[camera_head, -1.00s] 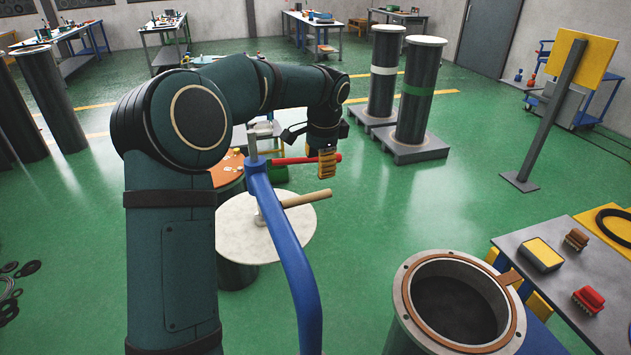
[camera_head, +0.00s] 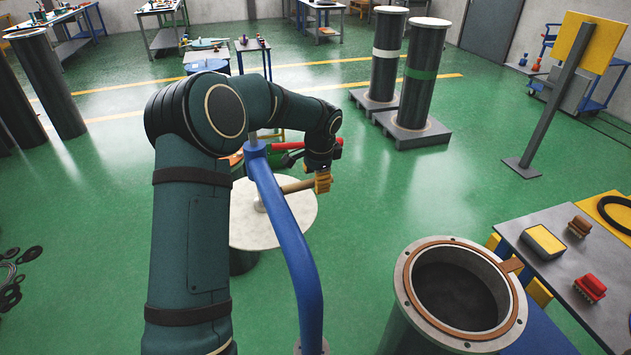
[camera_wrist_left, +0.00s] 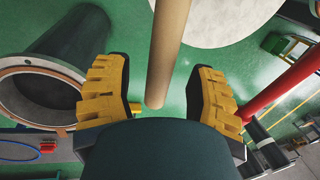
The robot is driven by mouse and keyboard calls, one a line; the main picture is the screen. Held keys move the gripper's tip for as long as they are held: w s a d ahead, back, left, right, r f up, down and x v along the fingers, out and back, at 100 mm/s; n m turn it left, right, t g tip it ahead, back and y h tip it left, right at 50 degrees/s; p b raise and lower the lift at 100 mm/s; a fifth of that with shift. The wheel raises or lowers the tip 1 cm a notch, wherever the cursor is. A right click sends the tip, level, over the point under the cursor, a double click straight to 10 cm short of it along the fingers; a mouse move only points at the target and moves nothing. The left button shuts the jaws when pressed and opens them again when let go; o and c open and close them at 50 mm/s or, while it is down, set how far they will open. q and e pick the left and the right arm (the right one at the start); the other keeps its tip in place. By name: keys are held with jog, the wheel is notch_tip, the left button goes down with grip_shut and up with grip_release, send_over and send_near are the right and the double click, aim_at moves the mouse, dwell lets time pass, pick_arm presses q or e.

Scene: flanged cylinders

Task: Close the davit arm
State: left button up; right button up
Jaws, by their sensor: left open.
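The davit arm is a blue bent pipe (camera_head: 290,245) rising at centre in the head view, beside my left arm. A round pale lid (camera_head: 292,222) hangs from it, left of the open flanged cylinder (camera_head: 455,295). A wooden handle (camera_head: 296,186) sticks out above the lid, and a red bar (camera_head: 328,144) lies behind it. My left gripper (camera_head: 322,182) is open at the handle's free end. In the left wrist view the wooden handle (camera_wrist_left: 167,50) reaches between the spread yellow fingers (camera_wrist_left: 157,100), with gaps on both sides. My right gripper is out of view.
Two dark cylinders on pallets (camera_head: 410,135) and a yellow sign (camera_head: 586,40) stand farther back. Green floor (camera_head: 400,190) is clear between.

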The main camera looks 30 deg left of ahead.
pick_arm(q)
jog(key=shift+a+f, duration=0.15)
jog(key=shift+f, duration=0.5)
grip_shut()
